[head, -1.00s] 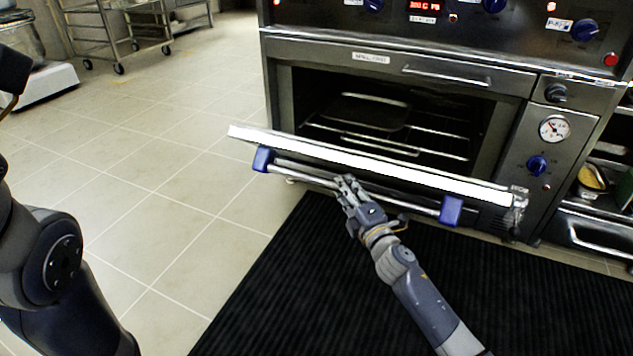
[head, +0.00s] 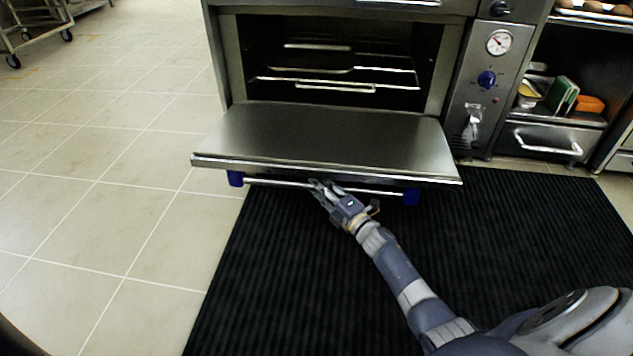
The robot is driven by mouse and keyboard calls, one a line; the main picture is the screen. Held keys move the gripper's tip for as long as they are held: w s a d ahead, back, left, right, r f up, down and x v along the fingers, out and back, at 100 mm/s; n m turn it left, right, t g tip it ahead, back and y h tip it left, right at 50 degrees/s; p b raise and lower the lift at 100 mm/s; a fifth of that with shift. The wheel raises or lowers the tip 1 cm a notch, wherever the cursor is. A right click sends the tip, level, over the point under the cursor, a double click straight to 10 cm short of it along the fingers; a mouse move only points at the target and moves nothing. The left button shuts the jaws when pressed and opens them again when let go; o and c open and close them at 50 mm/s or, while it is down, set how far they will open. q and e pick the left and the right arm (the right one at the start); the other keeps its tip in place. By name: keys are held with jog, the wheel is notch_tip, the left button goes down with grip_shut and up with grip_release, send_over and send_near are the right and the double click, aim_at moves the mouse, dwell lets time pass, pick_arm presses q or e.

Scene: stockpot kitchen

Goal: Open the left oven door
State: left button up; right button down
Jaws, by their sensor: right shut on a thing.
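The oven door (head: 325,140) is swung down to about level, with its inner steel face up. The oven cavity (head: 395,105) behind it is open and shows wire racks and a dark tray. The door's bar handle (head: 285,183) runs between two blue end brackets below the door's front edge. My right gripper (head: 323,188) is shut on the handle left of its middle; the fingertips are partly hidden at the bar and door edge. My left gripper is not in view.
A black ribbed mat (head: 290,270) covers the floor before the oven. A control panel with a gauge (head: 499,42) and a blue knob (head: 487,79) is right of the cavity. A shelf unit with a drawer (head: 545,138) stands farther right.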

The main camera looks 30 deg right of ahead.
aim_at(328, 166)
jog(key=shift+f, duration=0.3)
jog(key=c, duration=1.4)
grip_release()
jog(key=shift+w, duration=0.1)
jog(key=shift+r, duration=0.1)
jog(key=shift+r, duration=0.15)
notch_tip(328, 166, up, 10)
jog(key=shift+f, duration=0.25)
